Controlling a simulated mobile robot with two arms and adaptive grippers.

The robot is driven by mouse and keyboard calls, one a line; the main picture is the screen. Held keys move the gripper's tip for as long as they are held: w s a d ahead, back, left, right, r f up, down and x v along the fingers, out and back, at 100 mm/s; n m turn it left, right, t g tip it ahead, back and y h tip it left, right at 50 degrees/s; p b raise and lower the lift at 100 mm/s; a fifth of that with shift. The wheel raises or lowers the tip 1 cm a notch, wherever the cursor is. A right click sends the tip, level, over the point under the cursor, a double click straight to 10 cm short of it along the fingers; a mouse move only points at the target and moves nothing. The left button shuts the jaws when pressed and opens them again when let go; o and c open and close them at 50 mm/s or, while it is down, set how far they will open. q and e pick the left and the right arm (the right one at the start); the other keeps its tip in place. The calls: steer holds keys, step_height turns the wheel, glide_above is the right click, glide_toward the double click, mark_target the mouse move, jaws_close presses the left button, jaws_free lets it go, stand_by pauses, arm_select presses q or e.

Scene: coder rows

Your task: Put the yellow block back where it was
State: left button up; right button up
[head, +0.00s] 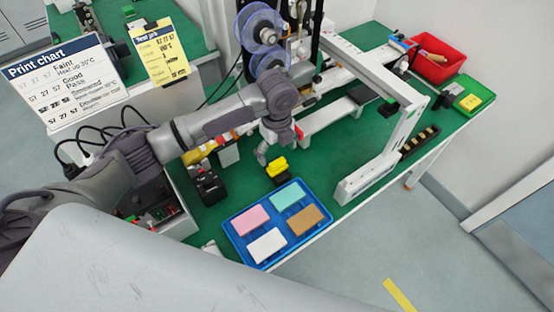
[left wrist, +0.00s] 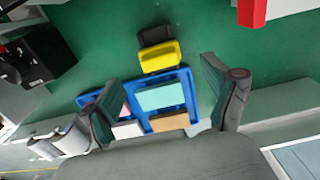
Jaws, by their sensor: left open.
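The yellow block (head: 277,165) sits on or against a small black piece (head: 281,178) on the green table, just behind the blue tray (head: 241,245). The tray holds a pink block (head: 251,220), a teal block (head: 288,198), a white block (head: 267,245) and a brown block (head: 303,220). My left gripper (head: 280,146) is open and empty above the table, close to the yellow block in the head view. In the left wrist view the yellow block (left wrist: 161,56) shows ahead, between the lines of the spread fingers (left wrist: 160,76). My right gripper is out of view.
A white gantry frame (head: 385,165) stands to the right of the tray. A black device (head: 209,187) stands to the left. A red bin (head: 437,61) is at the far right. Signs (head: 66,78) and (head: 158,50) stand at the back left.

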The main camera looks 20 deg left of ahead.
mark_target(277, 162)
arm_select(q)
step_height(277, 162, up, 7)
steer(key=shift+f, duration=0.15)
steer(key=shift+f, duration=0.1)
stand_by(0.5)
